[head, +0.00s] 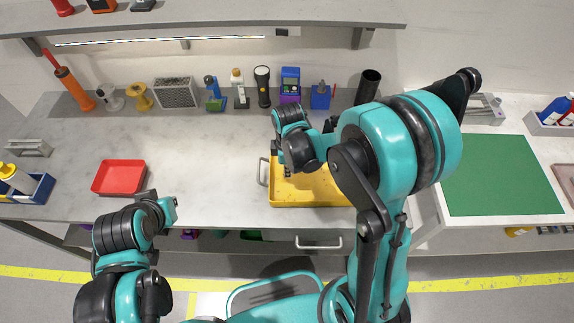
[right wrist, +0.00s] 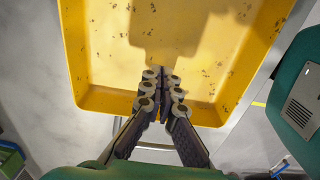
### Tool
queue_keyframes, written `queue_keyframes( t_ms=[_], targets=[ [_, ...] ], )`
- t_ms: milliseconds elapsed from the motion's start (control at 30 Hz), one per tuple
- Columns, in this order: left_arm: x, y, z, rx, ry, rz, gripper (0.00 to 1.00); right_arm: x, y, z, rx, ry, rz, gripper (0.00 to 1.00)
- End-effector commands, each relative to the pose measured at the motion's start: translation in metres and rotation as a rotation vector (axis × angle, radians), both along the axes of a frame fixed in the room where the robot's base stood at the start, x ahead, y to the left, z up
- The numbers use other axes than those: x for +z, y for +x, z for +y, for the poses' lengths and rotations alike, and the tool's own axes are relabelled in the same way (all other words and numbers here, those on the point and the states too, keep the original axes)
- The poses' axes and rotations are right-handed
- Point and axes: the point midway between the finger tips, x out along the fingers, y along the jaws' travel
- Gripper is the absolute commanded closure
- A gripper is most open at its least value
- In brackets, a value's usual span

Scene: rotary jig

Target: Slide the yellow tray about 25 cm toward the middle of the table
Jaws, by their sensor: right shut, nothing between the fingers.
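The yellow tray (head: 310,195) lies on the grey worktop near its front edge, right of the middle, with a metal handle (head: 262,172) at its left end. My right arm hides much of its right part. My right gripper (head: 287,172) is at the tray's left end. In the right wrist view its fingers (right wrist: 160,85) are shut and empty, with the tips over the inside of the yellow tray (right wrist: 200,45) near the handle-end wall. I cannot tell whether they touch it. My left gripper (head: 168,208) is low at the worktop's front edge, apart from the tray; its fingers are unclear.
A red tray (head: 119,177) lies on the left of the worktop, with a blue bin (head: 40,190) beyond it. Several tools and bottles line the back. The worktop between the red and yellow trays is clear. A green mat (head: 500,175) lies on the right-hand table.

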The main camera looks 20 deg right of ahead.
Motion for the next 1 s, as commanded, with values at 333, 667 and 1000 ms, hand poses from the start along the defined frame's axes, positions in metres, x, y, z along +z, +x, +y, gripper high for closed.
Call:
queue_keyframes(
  t_ms=[333, 667, 1000],
  targets=[
    [-0.012, 0.000, 0.000, 0.000, 0.000, 0.000, 1.00, -0.011, 0.010, 0.035, 0.001, 0.000, 0.000, 1.00],
    [-0.012, 0.000, 0.000, 0.000, 0.000, 0.000, 1.00, -0.010, 0.012, 0.038, -0.002, 0.000, 0.000, 1.00],
    [-0.016, 0.000, 0.000, 0.000, 0.000, 0.000, 1.00, -0.011, 0.025, 0.081, 0.006, 0.001, 0.000, 1.00]
  ],
)
